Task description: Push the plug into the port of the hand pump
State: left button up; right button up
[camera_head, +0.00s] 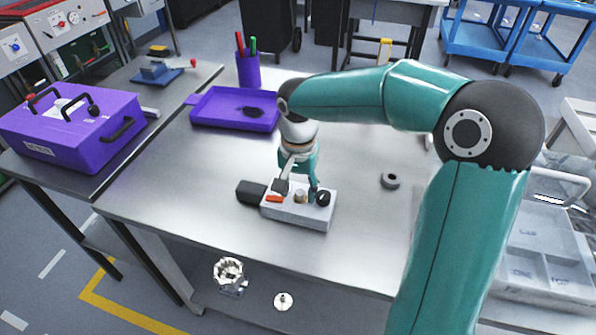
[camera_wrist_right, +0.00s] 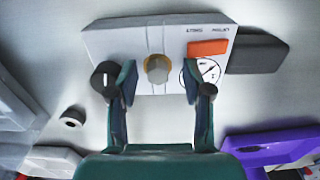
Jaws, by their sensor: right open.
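The hand pump (camera_head: 285,214) is a light grey box on the steel table, with an orange bar, a gauge, a black knob and a dark grey block at its side. It fills the top of the right wrist view (camera_wrist_right: 120,40). A grey, round-ended piece, apparently the plug (camera_wrist_right: 158,69), stands at the brass ring of the port (camera_wrist_right: 146,62). How deep it sits, I cannot tell. My right gripper (camera_head: 298,191) is open and points down over the pump. Its fingers are on either side of the plug, apart from it. My left gripper is not in view.
A purple tray (camera_head: 207,116) with a dark item and a purple pen cup (camera_head: 248,70) stand behind the pump. A dark ring (camera_head: 390,181) lies to its right. A purple toolbox (camera_head: 70,138) is at the left. The table's front edge is close to the pump.

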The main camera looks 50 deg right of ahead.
notch_tip(320, 180, up, 11)
jog(key=shift+r, duration=0.15)
